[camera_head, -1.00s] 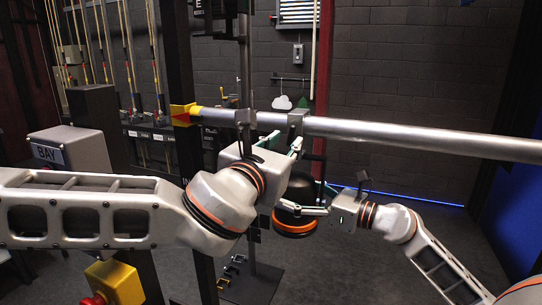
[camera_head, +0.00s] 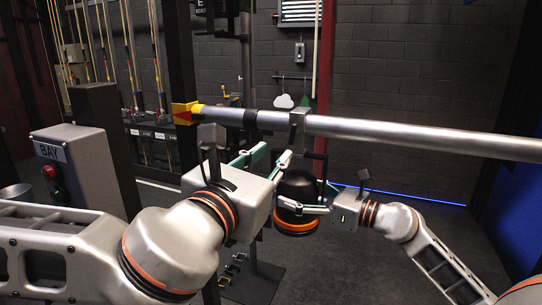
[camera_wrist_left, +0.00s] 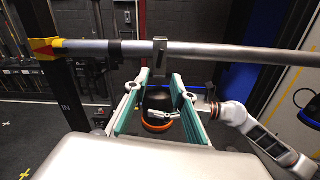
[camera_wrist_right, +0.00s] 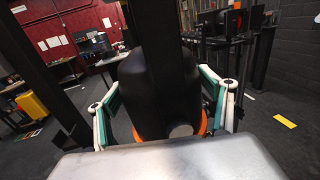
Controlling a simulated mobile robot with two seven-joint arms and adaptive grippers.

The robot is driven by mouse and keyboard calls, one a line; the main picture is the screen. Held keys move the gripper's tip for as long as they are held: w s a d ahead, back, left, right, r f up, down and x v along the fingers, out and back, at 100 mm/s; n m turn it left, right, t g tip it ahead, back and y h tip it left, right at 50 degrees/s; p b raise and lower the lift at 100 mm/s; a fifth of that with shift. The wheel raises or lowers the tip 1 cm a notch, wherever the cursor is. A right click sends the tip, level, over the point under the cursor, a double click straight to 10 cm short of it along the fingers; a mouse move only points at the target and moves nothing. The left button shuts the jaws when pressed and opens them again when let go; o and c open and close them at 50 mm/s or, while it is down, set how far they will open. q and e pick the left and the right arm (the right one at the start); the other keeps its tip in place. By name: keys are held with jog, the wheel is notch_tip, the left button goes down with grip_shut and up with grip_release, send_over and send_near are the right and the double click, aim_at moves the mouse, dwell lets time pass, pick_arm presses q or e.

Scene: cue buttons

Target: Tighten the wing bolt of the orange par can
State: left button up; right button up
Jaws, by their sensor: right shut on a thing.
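The par can (camera_head: 298,190) is black with an orange ring (camera_head: 296,225) at its lower end. It hangs below the silver pipe from a grey hook clamp (camera_head: 297,128), which also shows in the left wrist view (camera_wrist_left: 160,53). I cannot make out the wing bolt. My left gripper (camera_head: 272,158) is open and empty just left of the clamp; in the left wrist view its fingers (camera_wrist_left: 160,80) are spread, with clamp and can beyond them. My right gripper (camera_head: 325,200) is shut on the can, with one finger on each side of the black body (camera_wrist_right: 160,90).
The silver pipe (camera_head: 420,137) runs across at clamp height, with a yellow and red end (camera_head: 184,113) by a dark post. A grey box marked BAY (camera_head: 75,170) stands at the left. Open floor lies below the can.

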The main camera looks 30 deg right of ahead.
aim_at(292, 133)
pick_arm(q)
jog(key=x, duration=1.1)
jog(key=shift+d+r, duration=0.15)
jog(key=shift+r, duration=0.15)
grip_shut()
